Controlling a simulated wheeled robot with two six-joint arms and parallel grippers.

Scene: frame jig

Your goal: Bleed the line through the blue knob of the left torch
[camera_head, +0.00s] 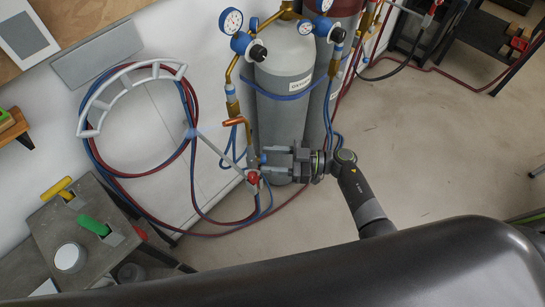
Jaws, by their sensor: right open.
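The left torch (250,148) hangs in front of the grey gas cylinder, with a copper tip at its upper end. Its red knob (253,178) shows at the lower end. A small blue knob (263,159) sits at the torch's right side. My right gripper (270,161) reaches in from the right and is open, its fingertips at the blue knob, one above and one below. I cannot tell whether the fingers touch it. My left gripper is not in view.
A grey oxygen cylinder (286,100) stands right behind the torch, with gauges and regulators (242,42) above. Red and blue hoses (97,160) coil on a white wall rack (125,72). A workbench with clamps (50,225) is at lower left.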

